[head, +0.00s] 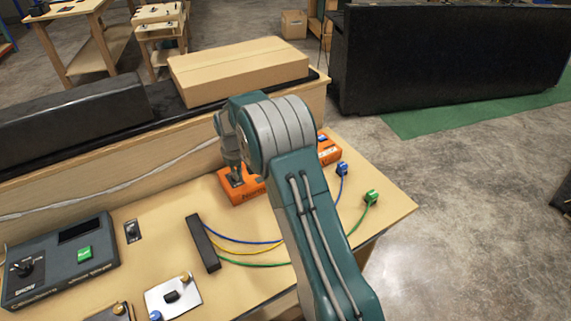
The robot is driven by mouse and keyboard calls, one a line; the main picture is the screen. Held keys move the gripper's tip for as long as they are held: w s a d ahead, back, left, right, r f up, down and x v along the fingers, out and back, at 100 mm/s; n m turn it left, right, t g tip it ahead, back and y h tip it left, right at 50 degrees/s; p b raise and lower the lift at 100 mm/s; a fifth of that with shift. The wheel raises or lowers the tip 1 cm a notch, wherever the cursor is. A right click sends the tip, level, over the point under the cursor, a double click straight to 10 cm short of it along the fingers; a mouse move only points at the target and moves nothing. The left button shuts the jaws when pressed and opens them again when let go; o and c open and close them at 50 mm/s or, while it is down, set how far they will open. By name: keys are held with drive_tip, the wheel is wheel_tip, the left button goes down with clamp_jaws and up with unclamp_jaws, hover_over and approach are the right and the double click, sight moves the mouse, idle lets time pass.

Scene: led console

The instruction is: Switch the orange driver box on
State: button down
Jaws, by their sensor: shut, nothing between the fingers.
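The orange driver box (325,156) lies at the back right of the wooden table. Its left end (228,189) shows left of my arm, and my arm hides its middle. A small blue part (321,138) shows on top of its right end. My gripper (236,182) is shut and empty, pointing down over the left end of the box. I cannot tell whether it touches the box. The box's switch cannot be made out.
A dark console with a green button (84,253) stands at left. A black bar (202,243) has blue, yellow and green cables. Blue (342,168) and green (371,197) connectors lie at right. A cardboard box (238,72) sits on the ledge behind. The table's right corner is clear.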

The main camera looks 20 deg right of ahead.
drive_tip(key=shift+f, duration=0.15)
drive_tip(key=shift+w+a, duration=0.1)
drive_tip(key=shift+w, duration=1.2)
idle(0.3)
drive_tip(key=shift+s+r, duration=0.2)
drive_tip(key=shift+r, duration=1.55)
drive_tip(key=shift+s+r, duration=0.2)
drive_tip(key=shift+r, duration=1.55)
drive_tip(key=shift+r, duration=0.1)
